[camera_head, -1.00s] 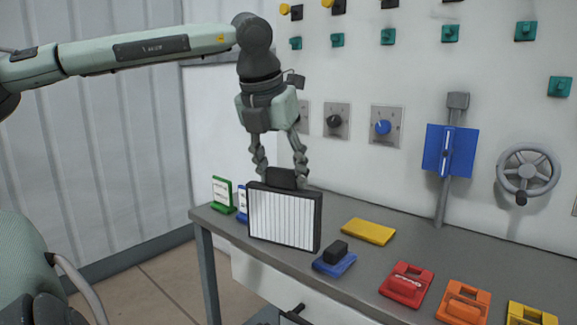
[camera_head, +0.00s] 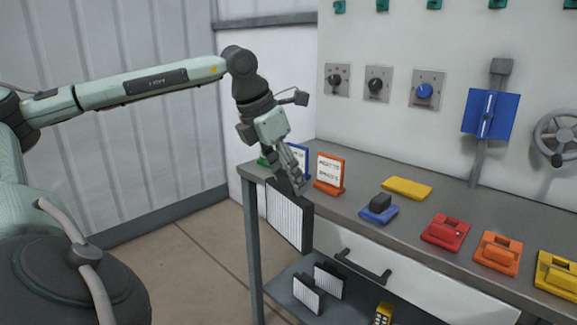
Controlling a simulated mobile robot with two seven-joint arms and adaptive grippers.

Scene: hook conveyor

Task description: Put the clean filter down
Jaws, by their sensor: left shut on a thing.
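The clean filter (camera_head: 288,213) is a black-framed panel with a white pleated face. My left gripper (camera_head: 290,184) is shut on its top handle and holds it upright in front of the bench's left front edge. Its top is about level with the bench top (camera_head: 345,204), and it hangs down in front of the bench. Two smaller-looking black-framed filters (camera_head: 306,293) (camera_head: 328,279) stand on the lower shelf (camera_head: 277,288). My right gripper is not in view.
An orange sign stand (camera_head: 330,174) and a blue one (camera_head: 299,160) stand near the left end of the bench. A blue block (camera_head: 379,214), a yellow plate (camera_head: 407,188) and a red block (camera_head: 446,233) lie further right. A drawer handle (camera_head: 362,266) juts out below. A yellow device (camera_head: 383,314) is low down.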

